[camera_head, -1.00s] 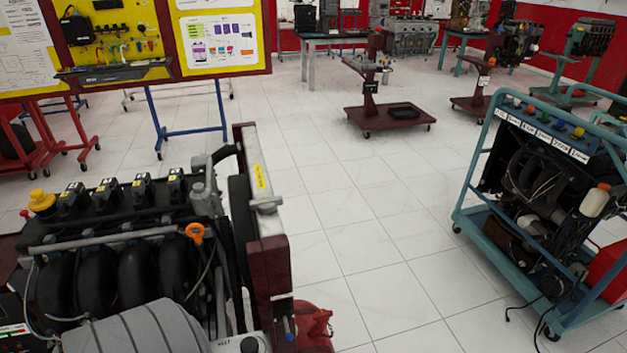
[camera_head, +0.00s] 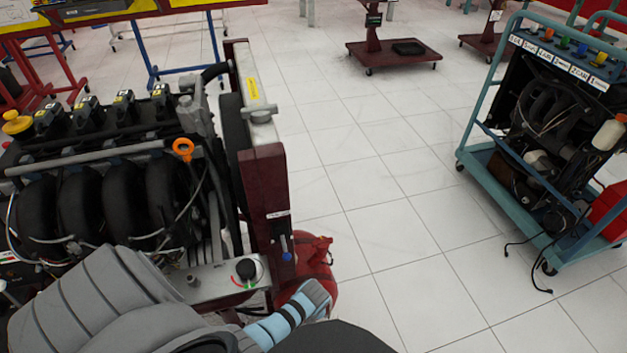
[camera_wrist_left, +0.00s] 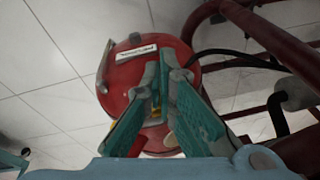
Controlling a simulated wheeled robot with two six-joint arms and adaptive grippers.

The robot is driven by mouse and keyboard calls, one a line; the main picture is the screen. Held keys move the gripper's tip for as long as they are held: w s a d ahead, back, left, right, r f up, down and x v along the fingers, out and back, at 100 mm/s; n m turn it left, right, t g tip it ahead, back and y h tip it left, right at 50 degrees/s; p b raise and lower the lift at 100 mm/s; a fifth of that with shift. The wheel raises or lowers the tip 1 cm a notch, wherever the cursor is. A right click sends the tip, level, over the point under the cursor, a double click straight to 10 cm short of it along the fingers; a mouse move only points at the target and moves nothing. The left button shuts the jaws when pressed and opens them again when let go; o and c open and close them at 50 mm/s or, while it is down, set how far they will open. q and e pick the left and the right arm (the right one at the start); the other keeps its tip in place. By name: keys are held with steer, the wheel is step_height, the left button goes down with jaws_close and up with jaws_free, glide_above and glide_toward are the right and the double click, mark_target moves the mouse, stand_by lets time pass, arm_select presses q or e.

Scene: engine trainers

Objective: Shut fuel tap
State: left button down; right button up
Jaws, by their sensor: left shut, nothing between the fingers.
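The red fuel tank (camera_head: 318,262) stands on the floor beside the engine stand in the head view, partly hidden by my left arm. In the left wrist view the red tank (camera_wrist_left: 130,75) has a round top and a white label too small to read. My left gripper (camera_wrist_left: 164,72) is in front of it, its green-padded fingertips together and empty. A small yellow part (camera_wrist_left: 157,111) shows between the fingers. I cannot tell whether it belongs to the tap. A blue-handled fitting (camera_head: 286,254) hangs on the maroon post. My right gripper is not in view.
The engine trainer (camera_head: 100,190) stands on the left, with a control plate and black knob (camera_head: 246,269) close to my arm. Maroon tubes (camera_wrist_left: 262,35) and a dark hose run beside the tank. A teal engine trolley (camera_head: 545,150) stands right; the tiled floor between is clear.

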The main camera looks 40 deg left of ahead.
arm_select(q)
steer(key=w+r+n+b, duration=0.1)
steer(key=w+r+n, duration=0.1)
steer(key=w, duration=0.1)
steer(key=w+r+n+y+b, duration=0.1)
steer(key=w+r+n+b, duration=0.1)
steer(key=w, duration=0.1)
steer(key=w+a+r+n+b, duration=0.1)
steer(key=w+r+n, duration=0.2)
steer(key=shift+w+y, duration=0.3)
steer(key=shift+w, duration=0.05)
step_height(320, 180, up, 4)
steer(key=n, duration=0.3)
steer(key=shift+g, duration=0.4)
steer(key=b+x, duration=0.2)
steer(key=x, duration=0.1)
steer(key=b+x, duration=0.1)
steer(key=x, duration=0.2)
steer(key=b+x, duration=0.2)
steer(key=x, duration=0.1)
steer(key=shift+w+a+b, duration=0.25)
steer(key=shift+w+b, duration=0.05)
steer(key=shift+b, duration=0.05)
steer(key=shift+a+f, duration=0.2)
steer(key=shift+f, duration=0.15)
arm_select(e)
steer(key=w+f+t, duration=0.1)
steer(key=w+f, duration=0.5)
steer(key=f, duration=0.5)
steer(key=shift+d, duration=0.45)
